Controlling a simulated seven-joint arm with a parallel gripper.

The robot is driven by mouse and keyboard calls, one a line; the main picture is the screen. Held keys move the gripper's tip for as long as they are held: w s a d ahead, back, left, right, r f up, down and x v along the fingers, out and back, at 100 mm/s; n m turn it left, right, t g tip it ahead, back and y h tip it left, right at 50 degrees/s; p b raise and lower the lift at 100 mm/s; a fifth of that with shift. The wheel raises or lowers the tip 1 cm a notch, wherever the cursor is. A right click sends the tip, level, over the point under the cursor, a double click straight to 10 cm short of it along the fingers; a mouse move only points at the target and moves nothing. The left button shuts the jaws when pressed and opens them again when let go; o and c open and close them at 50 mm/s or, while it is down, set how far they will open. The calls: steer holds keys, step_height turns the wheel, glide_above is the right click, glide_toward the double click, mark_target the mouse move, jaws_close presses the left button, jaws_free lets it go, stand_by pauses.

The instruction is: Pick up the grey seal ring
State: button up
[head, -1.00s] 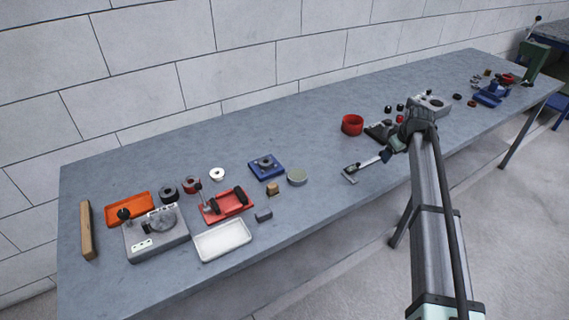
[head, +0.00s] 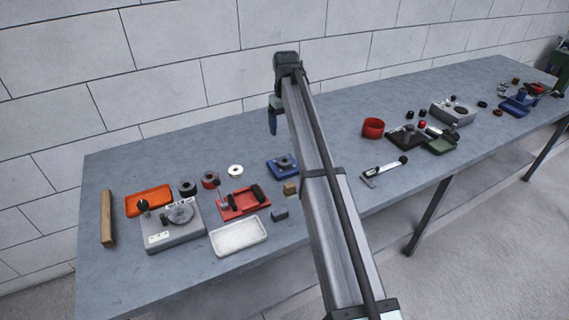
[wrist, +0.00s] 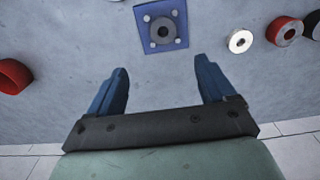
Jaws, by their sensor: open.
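A grey ring-shaped part with a central hole (wrist: 163,31) sits on a square blue plate (head: 273,173) near the middle of the table. It also shows on the plate in the head view (head: 285,162). I cannot tell for sure that this is the grey seal ring; a dark ring (head: 187,188) stands further left. My gripper (head: 272,130) hangs above the back of the table, fingers down. In the wrist view its two blue fingers (wrist: 162,80) are apart with nothing between them, and the blue plate lies beyond them.
A white ring (head: 235,171) and a red ring (head: 210,180) lie left of the blue plate. A red tray (head: 243,205), a white tray (head: 239,237) and a grey fixture (head: 170,229) stand nearer the front. The wall is close behind.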

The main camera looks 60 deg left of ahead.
mark_target(284, 161)
steer(key=f, duration=1.4)
steer(key=shift+s+d, duration=0.15)
steer(key=shift+s, duration=0.15)
steer(key=shift+c, duration=0.5)
steer(key=c, duration=1.1)
steer(key=shift+o, duration=0.2)
